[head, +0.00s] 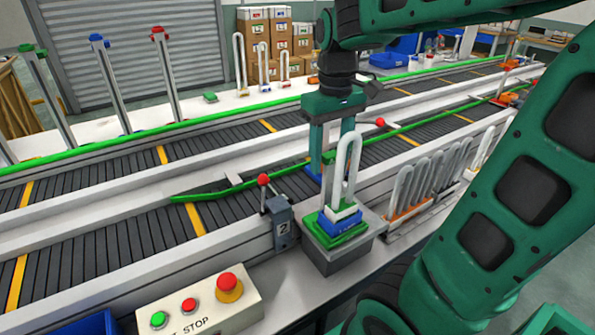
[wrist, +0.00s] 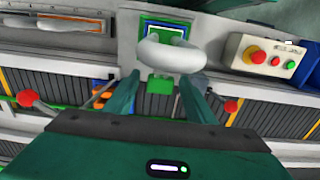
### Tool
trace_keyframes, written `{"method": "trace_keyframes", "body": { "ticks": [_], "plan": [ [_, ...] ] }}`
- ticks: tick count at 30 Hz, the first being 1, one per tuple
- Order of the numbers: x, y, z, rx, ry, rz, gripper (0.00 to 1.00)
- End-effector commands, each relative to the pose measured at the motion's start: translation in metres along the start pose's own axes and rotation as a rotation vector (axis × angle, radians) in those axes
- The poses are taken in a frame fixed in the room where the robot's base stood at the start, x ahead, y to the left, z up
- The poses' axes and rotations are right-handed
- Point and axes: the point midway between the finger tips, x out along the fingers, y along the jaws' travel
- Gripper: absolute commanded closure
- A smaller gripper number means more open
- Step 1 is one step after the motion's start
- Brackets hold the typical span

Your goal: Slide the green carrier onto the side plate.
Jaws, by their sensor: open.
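A tall white loop (head: 346,170) stands upright on a stacked green, white and blue base (head: 335,225), on a grey block (head: 338,258) beside the near conveyor. The green layer seems to be the green carrier; I cannot tell which surface is the side plate. In the wrist view the loop (wrist: 170,54) is in front of a green and blue frame (wrist: 165,30). A small green block (wrist: 160,85) shows between the fingers there. My gripper (head: 330,160) is open, pointing down just behind the loop in the head view, and nothing is seen gripped.
A numbered post with a red-knobbed lever (head: 280,222) stands left of the block. A start/stop box (head: 200,305) is at the front left. A rack of white loops (head: 425,185) is to the right. A green rail (head: 240,183) crosses the conveyor.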

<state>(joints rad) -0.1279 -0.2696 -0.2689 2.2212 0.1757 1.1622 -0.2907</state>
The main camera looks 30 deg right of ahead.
Motion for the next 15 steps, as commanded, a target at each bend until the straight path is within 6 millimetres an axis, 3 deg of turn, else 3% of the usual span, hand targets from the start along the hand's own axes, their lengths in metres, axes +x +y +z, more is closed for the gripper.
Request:
{"method": "trace_keyframes", "body": {
  "ticks": [15],
  "plan": [
    [-0.036,0.000,0.000,0.000,0.001,0.000,0.50]
  ]
}}
